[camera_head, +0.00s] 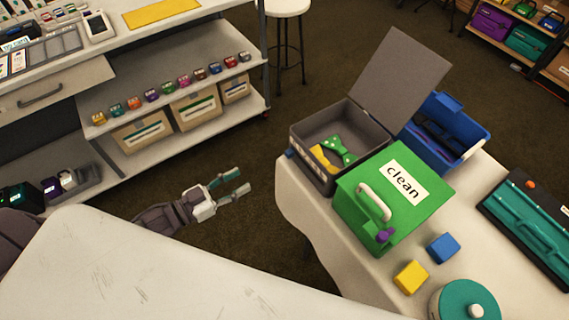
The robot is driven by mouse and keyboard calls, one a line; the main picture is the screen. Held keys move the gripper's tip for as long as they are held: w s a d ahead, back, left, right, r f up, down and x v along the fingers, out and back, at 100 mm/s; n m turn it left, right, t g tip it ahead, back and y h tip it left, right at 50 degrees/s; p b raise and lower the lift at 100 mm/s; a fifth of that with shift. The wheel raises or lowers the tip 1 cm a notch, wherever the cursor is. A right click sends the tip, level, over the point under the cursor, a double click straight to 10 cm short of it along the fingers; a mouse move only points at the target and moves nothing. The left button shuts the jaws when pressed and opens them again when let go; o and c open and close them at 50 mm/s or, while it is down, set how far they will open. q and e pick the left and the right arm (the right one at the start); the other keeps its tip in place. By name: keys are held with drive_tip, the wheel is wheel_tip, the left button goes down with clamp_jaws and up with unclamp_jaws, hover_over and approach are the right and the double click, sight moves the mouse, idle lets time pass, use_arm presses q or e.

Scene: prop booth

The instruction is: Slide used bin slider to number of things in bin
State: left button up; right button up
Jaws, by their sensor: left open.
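A grey bin (316,178) stands on the white table with its lid (402,72) raised. In it I see a green spotted bow tie (338,150) and a yellow item (322,160); other contents may be hidden by the walls. No "used" label shows. A small blue piece (290,153) shows at the grey bin's left edge; I cannot tell if it is the slider. A green bin (362,213) labelled "clean" is shut beside it, with a purple knob (385,235) on its front. My left gripper (240,181) is open and empty, left of the table, apart from the bins. My right gripper is not in view.
A blue bin (447,130) stands behind the green one. A yellow block (411,277), a blue block (443,248), a teal round container (466,301) and a teal case (535,235) are on the table. Shelves (185,137) stand back left. Open carpet lies between.

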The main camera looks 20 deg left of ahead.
sight(286, 154)
use_arm(q)
drive_tip(key=x, duration=0.8)
drive_tip(key=r+p+x, duration=0.1)
drive_tip(key=x, duration=0.3)
drive_tip(key=shift+d, duration=0.2)
drive_tip(key=shift+x, duration=0.85)
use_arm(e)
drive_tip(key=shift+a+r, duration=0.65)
use_arm(q)
drive_tip(key=shift+c, duration=0.2)
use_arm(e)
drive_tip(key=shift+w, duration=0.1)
use_arm(q)
clamp_jaws()
